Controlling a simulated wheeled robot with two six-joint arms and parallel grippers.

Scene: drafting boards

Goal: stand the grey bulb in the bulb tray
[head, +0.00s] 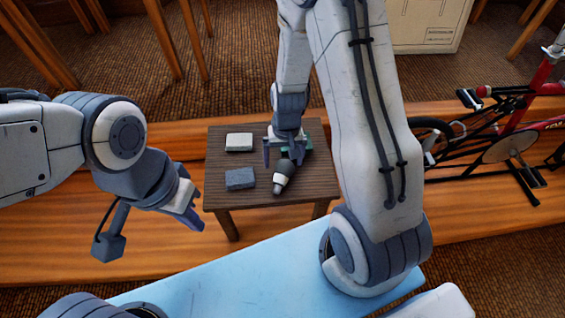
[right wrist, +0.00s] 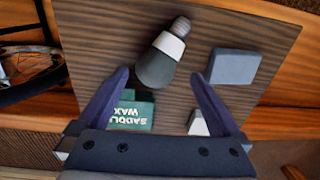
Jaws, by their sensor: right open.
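The grey bulb (head: 284,175) lies on its side on the small dark wooden table (head: 217,200). In the right wrist view the bulb (right wrist: 157,68) shows its rounded grey end toward my gripper, a white collar, and a dark screw base pointing away. My right gripper (head: 283,158) is open over the table, at the bulb's rounded end. In the right wrist view its two fingers (right wrist: 160,80) are apart, one on each side of that end, with nothing gripped. My left gripper (head: 192,214) hangs left of the table; its jaw opening is unclear. I cannot make out a bulb tray.
A blue-grey block (head: 240,179) and a pale block (head: 239,142) lie on the table's left side. A green saddle wax box (right wrist: 130,114) is beside my right gripper, partly hidden. A red bicycle (head: 510,140) stands at the right.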

